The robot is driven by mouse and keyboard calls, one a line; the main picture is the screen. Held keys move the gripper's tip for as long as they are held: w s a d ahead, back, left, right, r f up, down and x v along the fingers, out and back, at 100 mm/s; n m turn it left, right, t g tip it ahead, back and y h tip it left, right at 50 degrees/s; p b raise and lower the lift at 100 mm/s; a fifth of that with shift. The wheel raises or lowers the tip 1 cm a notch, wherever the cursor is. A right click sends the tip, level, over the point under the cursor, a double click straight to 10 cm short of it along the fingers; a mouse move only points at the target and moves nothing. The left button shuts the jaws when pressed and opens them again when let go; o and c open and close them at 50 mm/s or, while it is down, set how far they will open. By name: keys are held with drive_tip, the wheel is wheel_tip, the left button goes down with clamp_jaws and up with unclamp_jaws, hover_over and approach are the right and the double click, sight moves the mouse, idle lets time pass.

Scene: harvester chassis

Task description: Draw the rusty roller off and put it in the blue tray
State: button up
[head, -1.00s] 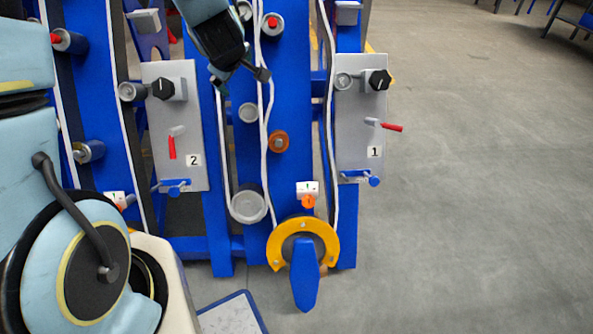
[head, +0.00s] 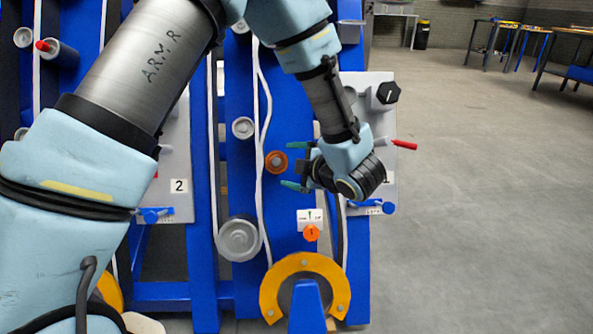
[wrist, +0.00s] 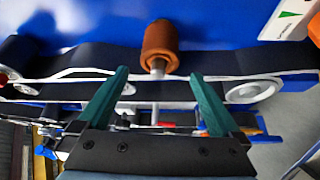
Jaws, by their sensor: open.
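The rusty roller (head: 276,162) is a small orange-brown cylinder on the blue upright panel, beside a white belt edge. In the wrist view the roller (wrist: 160,42) is ahead, at top centre, with a pale pin end facing me. My gripper (head: 292,166) is just right of it in the head view, with green fingers spread. In the wrist view my gripper (wrist: 160,73) is open and empty, its fingertips to either side of the pin's line and apart from the roller body. The blue tray is in neither view now.
A large grey roller (head: 239,239) is below left and a yellow ring (head: 303,262) is below. An orange knob (head: 311,233) sits under a white label. A grey plate with a red lever (head: 404,145) is behind my gripper. Open floor is to the right.

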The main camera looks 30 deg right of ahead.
sight(276, 161)
drive_tip(key=b+x, duration=0.1)
drive_tip(key=x, duration=0.7)
drive_tip(key=shift+w, duration=0.1)
drive_tip(key=shift+c, duration=0.2)
clamp_jaws()
idle(0.4)
